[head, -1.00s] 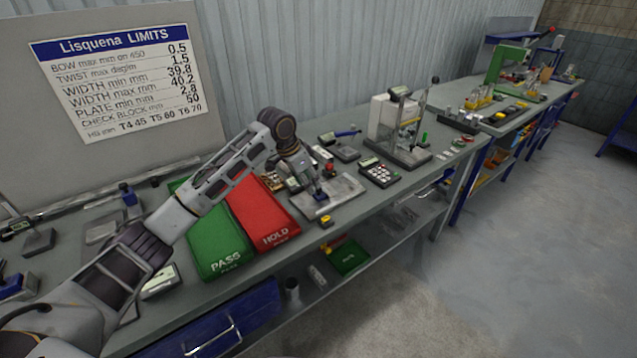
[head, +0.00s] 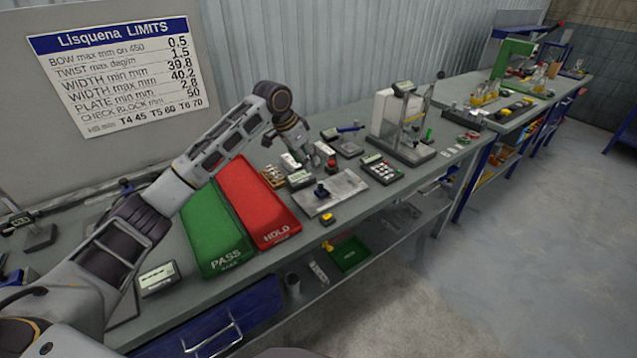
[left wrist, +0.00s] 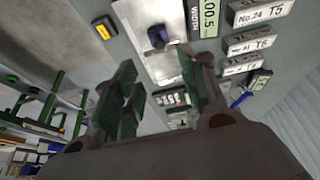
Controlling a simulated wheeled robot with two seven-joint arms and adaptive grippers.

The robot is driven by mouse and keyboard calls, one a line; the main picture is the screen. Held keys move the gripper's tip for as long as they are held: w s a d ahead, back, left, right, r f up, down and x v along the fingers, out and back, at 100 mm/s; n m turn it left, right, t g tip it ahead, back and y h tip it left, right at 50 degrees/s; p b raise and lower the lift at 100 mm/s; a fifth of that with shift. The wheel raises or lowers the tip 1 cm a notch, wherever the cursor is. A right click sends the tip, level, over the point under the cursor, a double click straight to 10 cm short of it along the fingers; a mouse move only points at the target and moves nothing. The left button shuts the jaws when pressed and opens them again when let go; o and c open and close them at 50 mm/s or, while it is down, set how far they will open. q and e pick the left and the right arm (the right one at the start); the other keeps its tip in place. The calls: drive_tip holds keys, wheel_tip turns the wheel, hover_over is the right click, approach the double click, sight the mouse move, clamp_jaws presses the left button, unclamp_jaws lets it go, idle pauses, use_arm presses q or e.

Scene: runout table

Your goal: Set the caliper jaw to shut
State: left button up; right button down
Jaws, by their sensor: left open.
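The width caliper fixture is a pale metal plate (head: 345,186) on the bench with a dark blue knob (head: 321,190) standing on it; the left wrist view shows the knob (left wrist: 157,37) too. A width display (head: 299,179) sits at the plate's back left corner; in the left wrist view the display (left wrist: 208,20) is cut off, with "00.5" readable. I cannot make out the jaw gap. My left gripper (head: 302,158) is open and empty, above and behind the plate, apart from the knob. Its green-padded fingers (left wrist: 163,98) are spread. My right gripper is out of view.
The red HOLD tray (head: 284,233) and green PASS tray (head: 232,266) lie left of the plate. A keypad (head: 383,170) and a gauge stand (head: 415,152) are to its right. Labelled blocks (left wrist: 250,42) stand behind. A small yellow item (head: 327,218) lies at the front edge.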

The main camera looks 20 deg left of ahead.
sight(320, 185)
use_arm(q)
drive_tip(key=p+x, duration=0.1)
drive_tip(key=x, duration=1.2)
drive_tip(key=shift+s, duration=0.1)
clamp_jaws()
